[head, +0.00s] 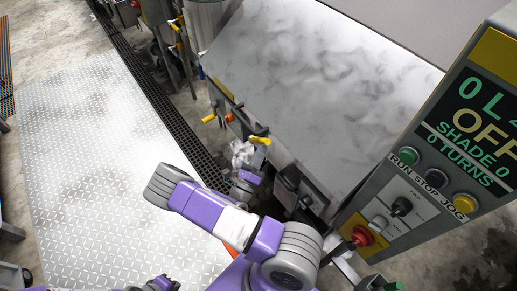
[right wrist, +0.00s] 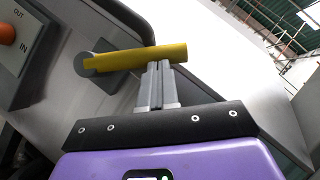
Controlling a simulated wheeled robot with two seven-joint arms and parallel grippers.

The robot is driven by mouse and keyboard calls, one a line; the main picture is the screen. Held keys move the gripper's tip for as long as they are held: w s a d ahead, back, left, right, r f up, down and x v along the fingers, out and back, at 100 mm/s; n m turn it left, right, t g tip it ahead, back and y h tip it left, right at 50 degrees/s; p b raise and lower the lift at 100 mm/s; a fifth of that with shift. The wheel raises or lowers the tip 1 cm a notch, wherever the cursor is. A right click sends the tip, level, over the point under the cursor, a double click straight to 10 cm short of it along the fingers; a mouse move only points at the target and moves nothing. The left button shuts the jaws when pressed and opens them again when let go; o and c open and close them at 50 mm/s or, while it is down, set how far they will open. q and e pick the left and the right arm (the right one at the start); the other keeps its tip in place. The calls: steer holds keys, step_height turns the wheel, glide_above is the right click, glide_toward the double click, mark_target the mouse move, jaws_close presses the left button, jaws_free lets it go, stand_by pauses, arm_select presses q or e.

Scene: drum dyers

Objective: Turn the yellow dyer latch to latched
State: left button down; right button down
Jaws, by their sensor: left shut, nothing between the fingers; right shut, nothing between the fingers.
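The yellow latch (head: 260,140) is a bar handle on the front edge of the drum dyer. In the right wrist view the yellow latch bar (right wrist: 140,57) lies nearly level, with its round grey pivot at its left end. My right gripper (head: 241,153) is at the latch. Its shut fingers also show in the right wrist view (right wrist: 157,66), with their tips at the lower edge of the bar; I cannot tell whether they touch. Nothing is between the fingers. Part of my left gripper (head: 160,284) shows at the bottom edge of the head view, shut and away from the latch.
A control box (head: 430,150) reading OFF, SHADE 0 and 0 TURNS stands at the right, with a red knob (head: 361,236) below. Another yellow handle (head: 208,118) sticks out farther along the dyer. An IN/OUT plate (right wrist: 20,40) is beside the latch. Patterned floor plate (head: 90,160) is clear at left.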

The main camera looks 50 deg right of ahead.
arm_select(q)
steer(key=shift+r+p, duration=1.5)
steer(key=shift+r, duration=0.5)
